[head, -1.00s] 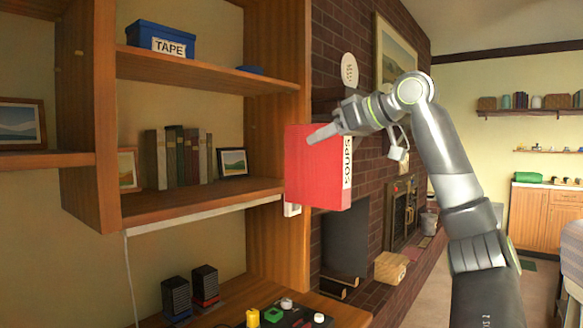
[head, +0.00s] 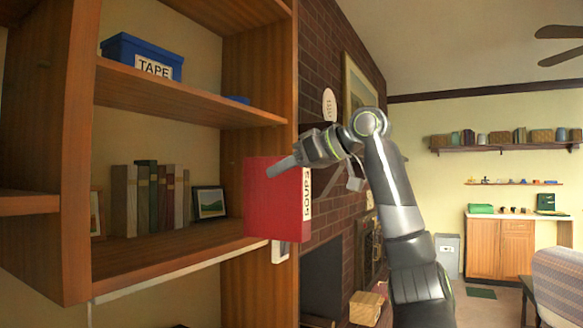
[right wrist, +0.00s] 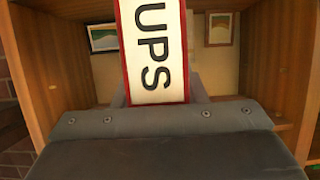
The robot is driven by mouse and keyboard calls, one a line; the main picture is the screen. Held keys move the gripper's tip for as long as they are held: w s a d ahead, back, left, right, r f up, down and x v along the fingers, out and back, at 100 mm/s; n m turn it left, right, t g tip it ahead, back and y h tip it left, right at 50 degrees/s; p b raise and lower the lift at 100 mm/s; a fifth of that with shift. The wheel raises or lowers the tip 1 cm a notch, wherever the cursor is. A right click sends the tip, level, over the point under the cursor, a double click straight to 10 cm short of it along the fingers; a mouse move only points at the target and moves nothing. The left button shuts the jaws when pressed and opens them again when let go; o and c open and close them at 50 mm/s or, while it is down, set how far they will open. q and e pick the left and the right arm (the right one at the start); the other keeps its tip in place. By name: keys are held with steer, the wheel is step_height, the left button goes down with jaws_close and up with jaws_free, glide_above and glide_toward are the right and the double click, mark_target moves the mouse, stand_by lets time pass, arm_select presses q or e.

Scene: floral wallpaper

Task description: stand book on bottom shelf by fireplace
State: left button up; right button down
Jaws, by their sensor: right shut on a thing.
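A red book (head: 272,200) with a white spine label reading SOUPS is upright in front of the right edge of the shelf unit. My right gripper (head: 290,165) is shut on the book near its top. In the right wrist view the book (right wrist: 154,50) shows its label end, with the letters UPS, above the gripper (right wrist: 158,100). The lowest shelf board in the head view (head: 160,258) holds a row of several upright books (head: 150,198). Brick of the fireplace (head: 325,210) stands to the right of the unit. My left gripper is not in view.
A framed picture (head: 210,203) stands right of the book row. A blue TAPE box (head: 142,56) is on the shelf above. The shelf unit's right side panel (head: 258,60) is beside the held book. The shelf's front strip is bare.

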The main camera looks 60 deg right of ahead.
arm_select(q)
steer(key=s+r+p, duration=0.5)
steer(key=p, duration=0.5)
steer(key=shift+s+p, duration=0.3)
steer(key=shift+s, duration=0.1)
arm_select(e)
steer(key=w+a+f, duration=0.1)
steer(key=w+f, duration=0.1)
steer(key=w, duration=2)
steer(key=shift+a+f, duration=0.15)
steer(key=shift+a, duration=0.25)
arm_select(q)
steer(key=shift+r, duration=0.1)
arm_select(e)
steer(key=c, duration=0.8)
jaws_free()
steer(key=shift+a, duration=0.1)
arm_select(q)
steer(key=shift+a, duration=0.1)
